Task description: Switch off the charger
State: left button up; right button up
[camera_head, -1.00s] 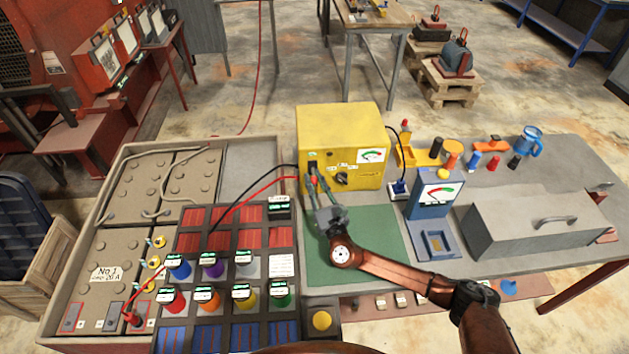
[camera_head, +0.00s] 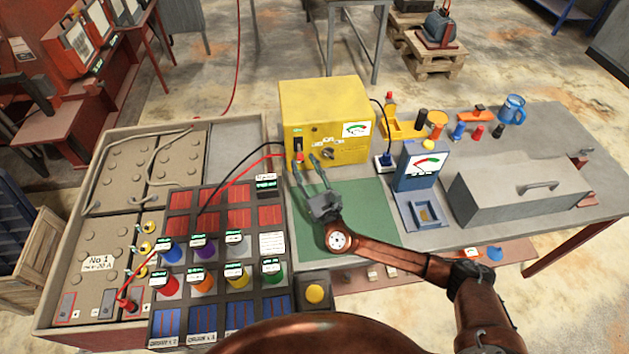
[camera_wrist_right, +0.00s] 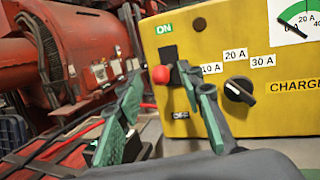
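The yellow charger (camera_head: 325,118) stands at the back of the workbench. Its front, also in the right wrist view (camera_wrist_right: 225,60), has a black switch (camera_wrist_right: 170,52) between an ON label above and an OFF label below. A black dial (camera_wrist_right: 239,90) and a meter (camera_wrist_right: 298,22) are to the right; the needle appears to lean towards 0 A. My right gripper (camera_head: 307,163) is open and empty, its fingers pointing at the charger's lower front. My left gripper is out of view.
Black and red cables (camera_head: 238,172) run from the charger's front to the left. A bank of coloured knobs (camera_head: 203,283) and batteries (camera_head: 110,262) lie left. A blue meter stand (camera_head: 420,180) and grey box (camera_head: 518,190) stand right. The green mat (camera_head: 375,213) is mostly clear.

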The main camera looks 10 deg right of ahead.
jog(key=r+v, duration=0.2)
jog(key=v, duration=0.7)
jog(key=shift+s, duration=0.25)
jog(key=shift+d, duration=0.1)
